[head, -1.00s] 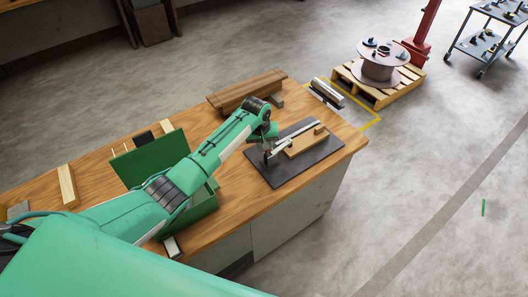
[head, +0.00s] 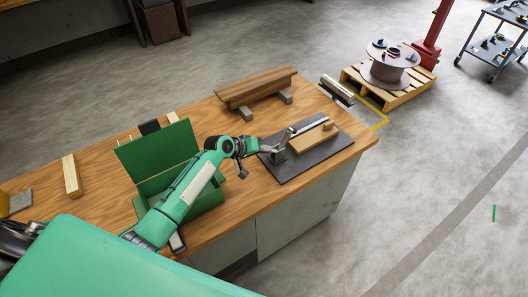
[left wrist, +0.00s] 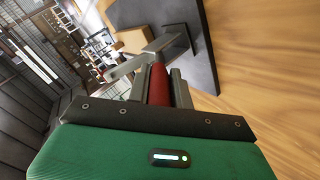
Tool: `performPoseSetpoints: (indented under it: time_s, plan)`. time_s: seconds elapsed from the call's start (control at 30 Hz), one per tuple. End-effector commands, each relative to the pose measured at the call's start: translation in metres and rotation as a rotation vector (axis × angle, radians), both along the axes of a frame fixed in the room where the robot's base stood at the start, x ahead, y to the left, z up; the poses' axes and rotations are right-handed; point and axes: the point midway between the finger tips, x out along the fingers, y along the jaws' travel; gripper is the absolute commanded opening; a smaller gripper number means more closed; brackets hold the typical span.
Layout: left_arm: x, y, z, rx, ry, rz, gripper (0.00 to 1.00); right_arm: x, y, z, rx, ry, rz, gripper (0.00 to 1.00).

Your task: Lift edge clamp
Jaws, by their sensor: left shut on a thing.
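The edge clamp (head: 283,143) is a grey metal bar with a jaw; its red handle (left wrist: 158,86) shows in the left wrist view. My left gripper (head: 266,147) is shut on the red handle, which lies between its two fingers. The clamp's metal part reaches beyond the fingers, over the left part of the dark mat (head: 290,172). Whether it touches the mat I cannot tell. A wooden block (head: 315,138) with a pale metal strip along it lies on the mat, to the right of the clamp. My right gripper is not in view.
An open green box (head: 165,147) stands left of the mat on the wooden bench (head: 235,219). Brown boards (head: 255,88) rest on grey blocks behind. A reel (head: 390,67) on a pallet stands beyond the bench. The bench front right of the box is clear.

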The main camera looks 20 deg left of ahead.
Motion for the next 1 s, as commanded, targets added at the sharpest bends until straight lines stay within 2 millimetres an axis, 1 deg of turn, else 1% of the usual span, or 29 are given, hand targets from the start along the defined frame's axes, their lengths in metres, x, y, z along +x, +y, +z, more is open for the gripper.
performPoseSetpoints:
  time_s: [0.03, 0.17, 0.6, 0.63, 0.73, 1.0]
  plan:
    - [-0.0002, 0.0013, -0.003, -0.007, -0.011, 0.002, 0.0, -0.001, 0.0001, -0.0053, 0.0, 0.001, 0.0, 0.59]
    - [-0.0008, 0.0018, -0.0025, -0.021, -0.03, 0.001, 0.0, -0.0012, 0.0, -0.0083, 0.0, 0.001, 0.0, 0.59]
    - [-0.0013, 0.0018, -0.0023, -0.028, -0.037, 0.0, 0.0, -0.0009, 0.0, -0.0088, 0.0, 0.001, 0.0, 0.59]
    - [-0.0013, 0.0018, -0.0024, -0.028, -0.037, 0.0, 0.23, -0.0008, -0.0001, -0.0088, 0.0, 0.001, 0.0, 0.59]
    - [-0.0014, 0.0017, -0.0025, -0.027, -0.036, 0.001, 0.43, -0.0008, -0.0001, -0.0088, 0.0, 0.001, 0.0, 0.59]
    - [-0.0017, 0.0014, -0.0027, -0.027, -0.035, -0.001, 0.43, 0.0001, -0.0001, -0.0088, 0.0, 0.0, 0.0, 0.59]
